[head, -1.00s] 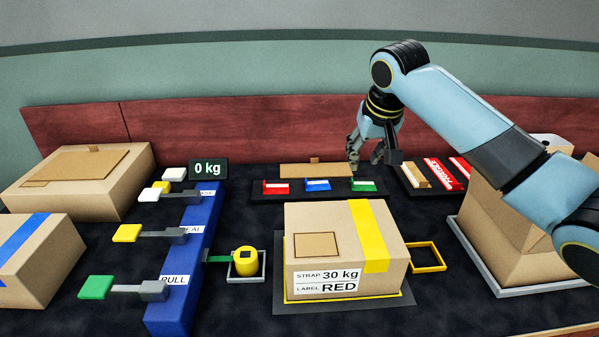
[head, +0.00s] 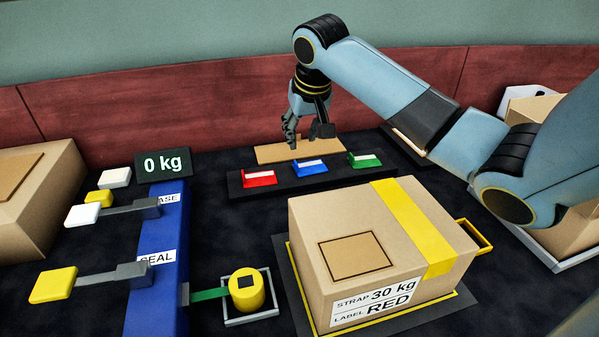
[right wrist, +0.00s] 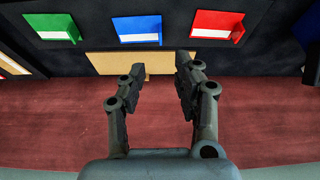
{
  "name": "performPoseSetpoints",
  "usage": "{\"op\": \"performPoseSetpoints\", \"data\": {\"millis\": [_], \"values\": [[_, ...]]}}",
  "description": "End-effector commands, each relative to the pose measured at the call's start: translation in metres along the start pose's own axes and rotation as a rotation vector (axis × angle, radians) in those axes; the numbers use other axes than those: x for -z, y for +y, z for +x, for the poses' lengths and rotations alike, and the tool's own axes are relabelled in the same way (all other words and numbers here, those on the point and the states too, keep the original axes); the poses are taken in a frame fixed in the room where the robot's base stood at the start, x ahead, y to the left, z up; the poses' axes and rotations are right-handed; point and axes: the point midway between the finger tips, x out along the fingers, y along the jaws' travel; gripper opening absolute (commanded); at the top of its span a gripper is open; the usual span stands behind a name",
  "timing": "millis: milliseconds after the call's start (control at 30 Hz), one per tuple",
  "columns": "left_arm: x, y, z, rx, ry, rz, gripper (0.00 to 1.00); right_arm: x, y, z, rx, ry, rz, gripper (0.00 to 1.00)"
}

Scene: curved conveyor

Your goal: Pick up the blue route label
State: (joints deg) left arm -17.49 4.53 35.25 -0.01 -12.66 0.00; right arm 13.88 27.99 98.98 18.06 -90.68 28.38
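The blue route label (head: 310,168) lies on a black tray (head: 240,189) between the red label (head: 259,178) and the green label (head: 365,161). In the right wrist view the blue label (right wrist: 139,30) is at the top, with the green label (right wrist: 53,28) to its left and the red label (right wrist: 217,27) to its right. My right gripper (head: 305,138) is open and empty, above and slightly behind the blue label. Its fingers (right wrist: 157,88) are apart over the tan board, not touching the label. My left gripper is not in view.
A tan board (head: 300,150) lies behind the labels. A cardboard box (head: 320,215) with a yellow strap, marked 30 kg and RED, stands in front. A blue post (head: 160,250) with levers and a 0 kg display (head: 163,163) stand at left.

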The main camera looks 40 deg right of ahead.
Motion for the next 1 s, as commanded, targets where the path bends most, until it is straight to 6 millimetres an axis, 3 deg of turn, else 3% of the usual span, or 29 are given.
{"op": "performPoseSetpoints", "data": {"millis": [200, 467, 700, 1000], "values": [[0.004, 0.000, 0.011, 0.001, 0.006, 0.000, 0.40, -0.002, 0.000, 0.038, 0.000, -0.004, 0.002, 0.32], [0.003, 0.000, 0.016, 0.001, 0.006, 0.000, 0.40, 0.001, -0.001, 0.062, 0.000, -0.001, 0.001, 0.32], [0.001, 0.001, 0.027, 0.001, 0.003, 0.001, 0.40, 0.006, -0.001, 0.099, -0.001, -0.003, 0.000, 0.32], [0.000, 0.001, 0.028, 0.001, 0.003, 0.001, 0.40, 0.007, -0.001, 0.107, 0.000, 0.000, 0.000, 0.32]]}}
